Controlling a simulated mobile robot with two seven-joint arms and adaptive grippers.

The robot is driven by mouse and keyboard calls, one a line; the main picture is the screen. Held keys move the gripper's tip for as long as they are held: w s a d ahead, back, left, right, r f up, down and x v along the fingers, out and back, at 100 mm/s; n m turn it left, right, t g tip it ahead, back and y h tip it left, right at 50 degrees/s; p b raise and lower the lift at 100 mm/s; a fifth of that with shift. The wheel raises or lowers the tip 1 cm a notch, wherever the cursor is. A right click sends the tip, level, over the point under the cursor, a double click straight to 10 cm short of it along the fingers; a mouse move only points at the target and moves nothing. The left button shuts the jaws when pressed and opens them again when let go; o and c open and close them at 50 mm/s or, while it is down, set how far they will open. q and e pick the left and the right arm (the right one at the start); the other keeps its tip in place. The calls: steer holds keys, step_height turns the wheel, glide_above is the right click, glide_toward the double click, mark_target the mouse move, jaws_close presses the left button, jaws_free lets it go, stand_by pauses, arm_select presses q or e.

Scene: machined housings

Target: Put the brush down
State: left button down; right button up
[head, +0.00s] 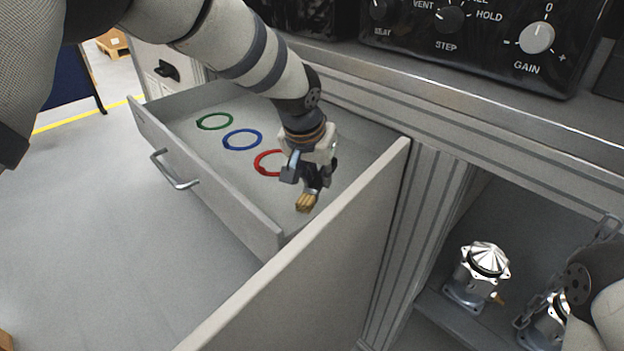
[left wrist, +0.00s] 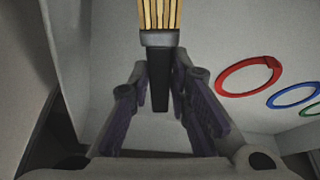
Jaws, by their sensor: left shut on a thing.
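My left gripper (head: 312,182) reaches over the open drawer, near its right end. It is shut on the brush, whose tan bristles (head: 305,201) show just below the fingers. In the left wrist view the brush (left wrist: 160,38) has pale bristles, a metal band and a dark handle between the two fingers (left wrist: 160,85). The bristles point away from the gripper. I cannot tell whether they touch the drawer floor. My right arm shows at the lower right, by the lower compartment; its gripper's jaws are not clear.
The drawer (head: 185,135) holds a green ring (head: 200,122), a blue ring (head: 226,143) and a red ring (head: 258,163) left of the gripper. A grey panel (head: 315,255) stands in front. A metal housing (head: 480,270) stands in the lower compartment. A black control box (head: 470,50) sits above.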

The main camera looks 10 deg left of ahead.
mark_target(316, 182)
arm_select(q)
steer(key=shift+f, duration=1.85)
arm_select(e)
steer(key=shift+s+f, duration=0.1)
steer(key=shift+s, duration=0.05)
arm_select(q)
steer(key=shift+f, duration=0.1)
steer(key=c, duration=1.5)
jaws_free()
steer(key=shift+r, duration=0.3)
steer(key=p+v, duration=0.2)
steer(key=v, duration=0.9)
steer(key=shift+s+r, duration=0.1)
steer(key=shift+r, duration=0.2)
arm_select(e)
steer(key=shift+w+r+t, duration=0.4)
steer(key=shift+w+r, duration=0.75)
steer(key=shift+r, duration=0.1)
